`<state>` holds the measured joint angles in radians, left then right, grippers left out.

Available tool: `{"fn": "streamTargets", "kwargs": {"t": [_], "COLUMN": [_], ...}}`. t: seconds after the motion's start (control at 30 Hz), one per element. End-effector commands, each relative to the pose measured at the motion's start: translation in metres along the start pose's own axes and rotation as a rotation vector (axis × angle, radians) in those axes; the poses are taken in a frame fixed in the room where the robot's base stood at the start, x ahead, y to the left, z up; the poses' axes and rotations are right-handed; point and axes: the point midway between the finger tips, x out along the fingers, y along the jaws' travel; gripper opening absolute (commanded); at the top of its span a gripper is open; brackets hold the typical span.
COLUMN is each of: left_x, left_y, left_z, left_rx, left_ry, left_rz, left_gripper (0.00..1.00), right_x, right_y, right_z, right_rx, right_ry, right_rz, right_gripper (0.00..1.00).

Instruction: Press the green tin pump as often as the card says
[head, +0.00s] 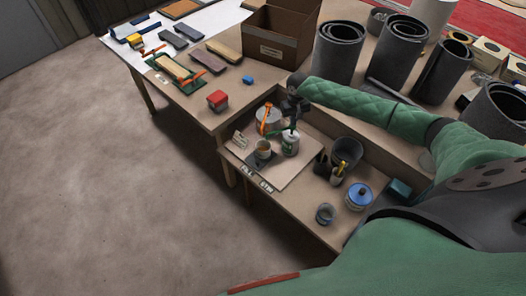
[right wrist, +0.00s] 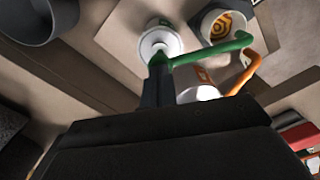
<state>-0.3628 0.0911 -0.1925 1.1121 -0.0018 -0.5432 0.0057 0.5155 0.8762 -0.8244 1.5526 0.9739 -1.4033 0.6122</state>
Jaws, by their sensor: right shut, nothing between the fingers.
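The green tin pump (head: 290,145) is a pale tin with a green pump head, standing on a board on the lower bench. In the right wrist view its green spout (right wrist: 212,51) points toward a cup (right wrist: 222,27) with an orange spiral inside. That cup (head: 263,149) stands on a dark pad in the head view. A small card (head: 240,140) stands left of it; its writing is too small to read. My right gripper (head: 293,107) is shut and empty, pointing down over the green pump head; whether it touches is unclear. My left gripper is not in view.
A tin with an orange pump (head: 268,119) stands just behind the green one. A dark bucket (head: 346,153), a blue-lidded jar (head: 359,196) and a small grey pot (head: 325,214) stand to the right. A cardboard box (head: 283,38) and dark rolls (head: 338,51) are behind.

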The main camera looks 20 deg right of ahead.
Motion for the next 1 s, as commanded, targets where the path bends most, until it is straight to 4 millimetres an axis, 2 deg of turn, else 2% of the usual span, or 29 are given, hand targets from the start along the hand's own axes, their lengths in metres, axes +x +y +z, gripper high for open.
{"fn": "streamTargets", "kwargs": {"t": [0.53, 0.8, 1.0], "left_x": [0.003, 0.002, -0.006], "left_y": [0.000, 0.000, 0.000], "left_z": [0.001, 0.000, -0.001], "left_rx": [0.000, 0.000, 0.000], "left_ry": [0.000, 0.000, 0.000], "left_rz": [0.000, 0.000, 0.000], "left_gripper": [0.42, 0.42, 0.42], "right_x": [0.017, 0.016, 0.008], "right_y": [-0.001, -0.001, -0.001], "right_z": [0.001, 0.001, 0.002], "right_rx": [0.000, -0.001, -0.001], "right_ry": [-0.002, -0.003, -0.004], "right_rz": [-0.001, 0.000, -0.001], "right_gripper": [0.00, 0.00, 0.00]}}
